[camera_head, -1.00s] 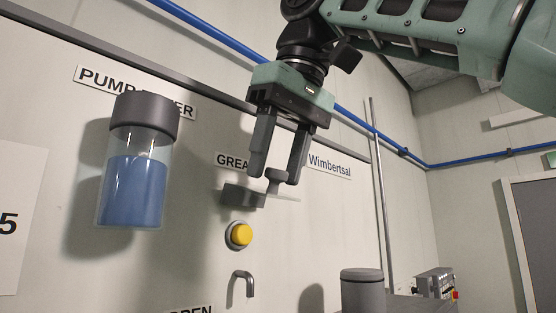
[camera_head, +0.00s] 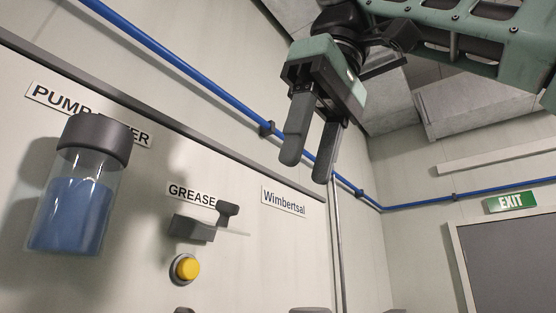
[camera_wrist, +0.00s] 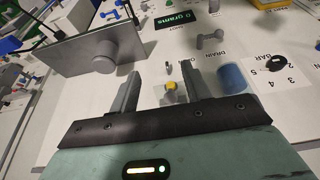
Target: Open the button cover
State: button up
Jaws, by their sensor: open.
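The button cover (camera_head: 192,229) is a dark grey piece with a small knob handle (camera_head: 228,209) and a thin plate seen edge-on. It juts out from the wall below the GREASE label, apparently raised. The yellow button (camera_head: 187,268) below it shows uncovered; it also appears between my fingers in the wrist view (camera_wrist: 171,86). My gripper (camera_head: 308,158) is open and empty, up and to the right of the cover in the head view, clear of the handle.
A clear jar of blue material with a dark cap (camera_head: 75,190) hangs on the wall at left. A blue pipe (camera_head: 190,70) and a grey rail run along the wall.

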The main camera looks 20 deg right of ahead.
jog(key=shift+s+d, duration=0.3)
jog(key=shift+s, duration=0.15)
